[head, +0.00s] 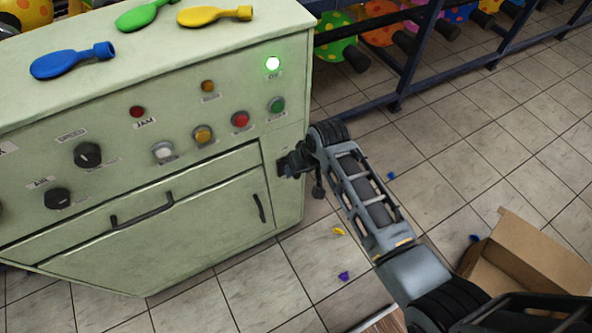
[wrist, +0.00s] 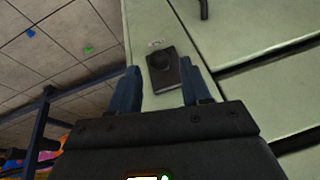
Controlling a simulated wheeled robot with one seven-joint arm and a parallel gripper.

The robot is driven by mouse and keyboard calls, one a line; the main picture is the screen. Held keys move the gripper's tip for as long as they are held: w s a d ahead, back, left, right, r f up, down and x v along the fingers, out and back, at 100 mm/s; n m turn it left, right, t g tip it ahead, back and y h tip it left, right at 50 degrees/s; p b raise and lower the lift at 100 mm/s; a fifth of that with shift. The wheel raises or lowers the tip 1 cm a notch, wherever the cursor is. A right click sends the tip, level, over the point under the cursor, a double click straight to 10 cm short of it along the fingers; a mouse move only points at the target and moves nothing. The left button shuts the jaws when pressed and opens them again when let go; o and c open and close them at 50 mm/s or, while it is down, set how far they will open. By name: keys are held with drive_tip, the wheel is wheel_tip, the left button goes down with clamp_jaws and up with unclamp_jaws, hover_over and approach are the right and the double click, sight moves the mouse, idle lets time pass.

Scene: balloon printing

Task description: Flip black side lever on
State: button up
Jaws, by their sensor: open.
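The black side lever (wrist: 163,60) shows in the wrist view as a round dark knob over a black plate, below a small white label on the pale green machine. My gripper (wrist: 158,67) is open, with its two fingers on either side of the knob and plate in that view. I cannot tell whether either finger touches the lever. In the head view my gripper (head: 290,163) is at the machine's right side, near its front corner, and mostly hides the lever there. The lever's on or off position cannot be told.
Blue (head: 66,63), green and yellow balloons lie on top. A rack (head: 405,60) stands behind. An open cardboard box (head: 520,262) and small scraps lie on the tiled floor.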

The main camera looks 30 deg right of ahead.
drive_tip(key=shift+v, duration=1.75)
